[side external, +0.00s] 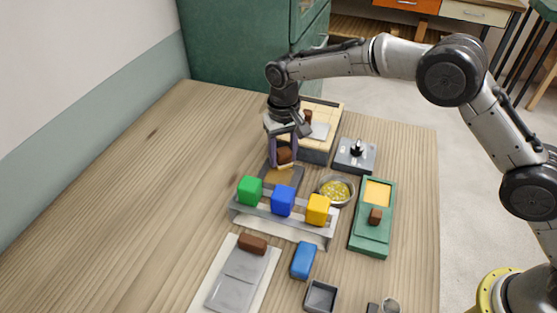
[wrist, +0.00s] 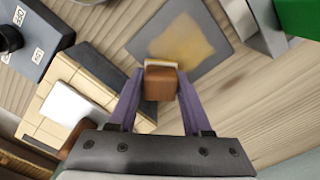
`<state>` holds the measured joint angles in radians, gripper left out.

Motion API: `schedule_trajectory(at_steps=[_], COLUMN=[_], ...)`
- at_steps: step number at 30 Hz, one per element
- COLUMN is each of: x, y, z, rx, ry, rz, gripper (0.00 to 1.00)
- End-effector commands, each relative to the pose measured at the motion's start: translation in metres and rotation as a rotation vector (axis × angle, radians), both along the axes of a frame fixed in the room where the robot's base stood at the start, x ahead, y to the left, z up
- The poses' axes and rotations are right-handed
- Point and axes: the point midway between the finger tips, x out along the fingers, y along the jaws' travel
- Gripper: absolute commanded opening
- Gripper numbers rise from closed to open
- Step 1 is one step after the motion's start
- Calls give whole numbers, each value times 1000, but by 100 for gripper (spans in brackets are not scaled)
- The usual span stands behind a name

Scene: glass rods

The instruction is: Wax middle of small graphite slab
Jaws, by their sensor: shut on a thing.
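The small graphite slab (side external: 281,177) is a dark grey plate lying on the table behind the row of coloured cubes. In the wrist view the slab (wrist: 207,62) carries a smeared tan-yellow patch (wrist: 188,45) over its middle, with dark grey bare toward its edges. My gripper (side external: 284,152) is shut on a brown wooden block (wrist: 160,83) with a pale yellowish layer (wrist: 162,64) along its far side. The block is at the slab's edge nearest the gripper in the wrist view. I cannot tell whether it touches the slab.
A metal rack (side external: 282,228) with green, blue and yellow cubes stands just in front. A bowl of yellow bits (side external: 337,190), a green tray (side external: 370,242) and a grey device with a black knob (side external: 355,157) are right. A tiled board (side external: 322,113) stands behind. The left table is clear.

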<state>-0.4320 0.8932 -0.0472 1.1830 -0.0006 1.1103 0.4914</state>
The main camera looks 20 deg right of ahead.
Motion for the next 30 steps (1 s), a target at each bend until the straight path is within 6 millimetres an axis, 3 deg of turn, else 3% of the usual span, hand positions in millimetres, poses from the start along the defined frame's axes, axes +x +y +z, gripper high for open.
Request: schedule_trajectory(at_steps=[2,25,30], x=[-8,-57,-46], y=[-5,47,35], z=[-1,0,-1], rx=[-1,-1,-1], ry=[2,2,2], rz=[1,3,-2], gripper=[4,4,4])
